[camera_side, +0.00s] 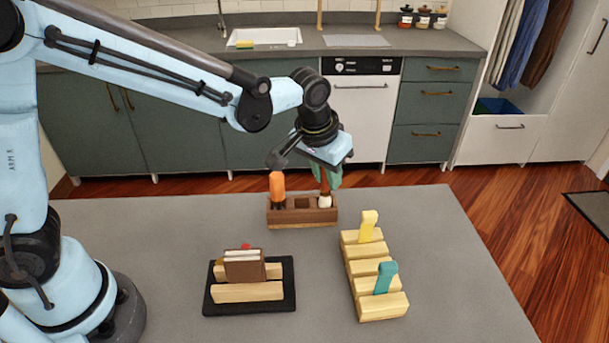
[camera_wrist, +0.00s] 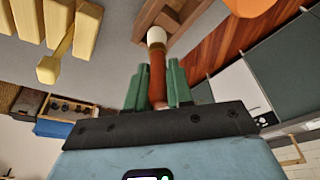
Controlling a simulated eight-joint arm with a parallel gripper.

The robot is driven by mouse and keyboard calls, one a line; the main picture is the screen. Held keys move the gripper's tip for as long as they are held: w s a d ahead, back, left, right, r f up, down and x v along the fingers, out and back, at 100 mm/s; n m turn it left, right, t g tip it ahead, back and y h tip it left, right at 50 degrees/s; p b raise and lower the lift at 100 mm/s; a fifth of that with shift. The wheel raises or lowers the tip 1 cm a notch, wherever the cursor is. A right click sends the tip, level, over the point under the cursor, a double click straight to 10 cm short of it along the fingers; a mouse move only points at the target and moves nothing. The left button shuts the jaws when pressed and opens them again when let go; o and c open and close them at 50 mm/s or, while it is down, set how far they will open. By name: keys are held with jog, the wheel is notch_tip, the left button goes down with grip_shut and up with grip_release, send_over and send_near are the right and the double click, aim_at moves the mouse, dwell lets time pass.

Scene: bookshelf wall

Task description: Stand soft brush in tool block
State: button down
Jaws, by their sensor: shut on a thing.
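The soft brush has a red-brown handle (camera_side: 323,184) and a pale tip (camera_side: 325,201). My gripper (camera_side: 329,178), with green fingers, is shut on its handle and holds it roughly upright, pale tip down. The tip is at the right end of the brown wooden tool block (camera_side: 302,217); I cannot tell whether it is inside the opening or just above it. In the wrist view the brush (camera_wrist: 157,88) lies between the green fingers (camera_wrist: 156,75), its tip overlapping the edge of the block (camera_wrist: 148,14). An orange-handled tool (camera_side: 277,186) stands in the block's left end.
A pale wooden slotted rack (camera_side: 366,275) holds a yellow piece (camera_side: 368,224) and a teal piece (camera_side: 385,277). A black tray (camera_side: 288,291) carries a wooden holder with a brown book (camera_side: 245,266). The grey table (camera_side: 445,290) is clear to the right.

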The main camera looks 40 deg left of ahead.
jog(key=shift+f, duration=0.6)
jog(key=shift+f, duration=0.3)
jog(key=shift+f, duration=0.35)
jog(key=c, duration=0.9)
grip_release()
jog(key=shift+o, duration=0.4)
jog(key=o, duration=0.3)
